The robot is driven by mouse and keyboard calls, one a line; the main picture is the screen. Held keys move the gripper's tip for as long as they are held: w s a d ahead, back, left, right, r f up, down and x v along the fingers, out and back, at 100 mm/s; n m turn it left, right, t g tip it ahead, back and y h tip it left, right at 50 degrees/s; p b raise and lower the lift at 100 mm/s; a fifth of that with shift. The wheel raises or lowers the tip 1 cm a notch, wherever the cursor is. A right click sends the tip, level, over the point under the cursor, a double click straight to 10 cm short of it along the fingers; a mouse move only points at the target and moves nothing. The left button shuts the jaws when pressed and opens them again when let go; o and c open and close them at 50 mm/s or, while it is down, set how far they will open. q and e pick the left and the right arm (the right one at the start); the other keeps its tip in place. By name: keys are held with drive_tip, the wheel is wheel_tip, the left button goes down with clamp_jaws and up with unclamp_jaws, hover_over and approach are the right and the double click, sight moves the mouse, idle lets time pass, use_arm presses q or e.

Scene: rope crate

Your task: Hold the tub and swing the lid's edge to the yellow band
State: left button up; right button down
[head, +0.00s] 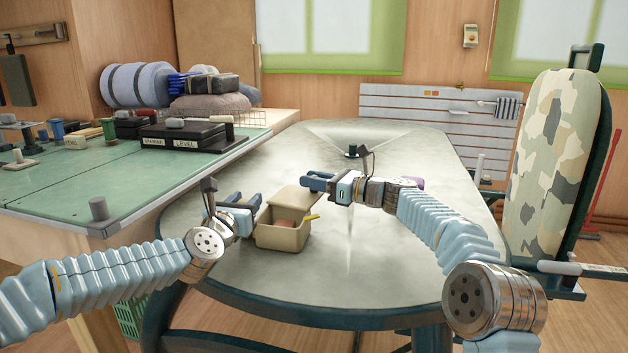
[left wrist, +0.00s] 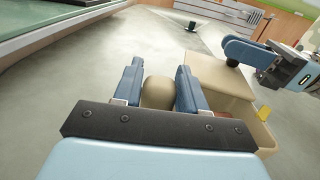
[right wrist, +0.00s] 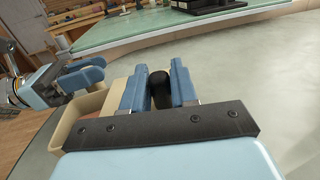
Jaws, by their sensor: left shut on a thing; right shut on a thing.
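The beige tub (head: 280,238) stands on the grey table, with a reddish thing (head: 287,223) partly visible inside. Its beige lid (head: 294,199) is raised at the back, leaving the front of the tub open. A small yellow band (head: 312,217) is at the tub's right side and also shows in the left wrist view (left wrist: 264,113). My left gripper (head: 254,202) is shut on a rounded beige grip (left wrist: 158,92) at the tub's left side. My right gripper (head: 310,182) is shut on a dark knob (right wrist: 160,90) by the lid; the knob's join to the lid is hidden.
A green-topped bench (head: 130,175) with black boxes (head: 185,138) stands at the left. The grey table (head: 350,285) is clear in front of the tub. A camouflage board (head: 562,160) stands at the right.

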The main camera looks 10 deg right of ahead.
sight(318, 198)
use_arm(q)
drive_tip(key=shift+w+a+f, duration=0.15)
drive_tip(key=shift+a, duration=0.2)
use_arm(e)
drive_tip(key=shift+s+d+r, duration=0.15)
drive_tip(key=shift+d, duration=0.15)
drive_tip(key=shift+s+m+t+h, duration=0.85)
drive_tip(key=shift+m+t, duration=0.15)
drive_tip(key=shift+t, duration=0.1)
drive_tip(key=shift+s+a+m+t+h, duration=0.1)
drive_tip(key=shift+s+m+t+h, duration=0.25)
drive_tip(key=shift+s+h, duration=0.25)
use_arm(q)
drive_tip(key=shift+d, duration=0.25)
use_arm(e)
drive_tip(key=shift+y, duration=0.25)
drive_tip(key=s, duration=0.1)
drive_tip(key=s+a, duration=0.1)
drive_tip(key=s, duration=0.1)
drive_tip(key=shift+s+a+f, duration=0.25)
drive_tip(key=shift+s+a, duration=0.05)
drive_tip(key=shift+s, duration=0.05)
use_arm(q)
drive_tip(key=shift+s+d, duration=0.2)
use_arm(e)
drive_tip(key=shift+a, duration=0.1)
drive_tip(key=c, duration=1.1)
unclamp_jaws()
drive_tip(key=shift+o, duration=0.7)
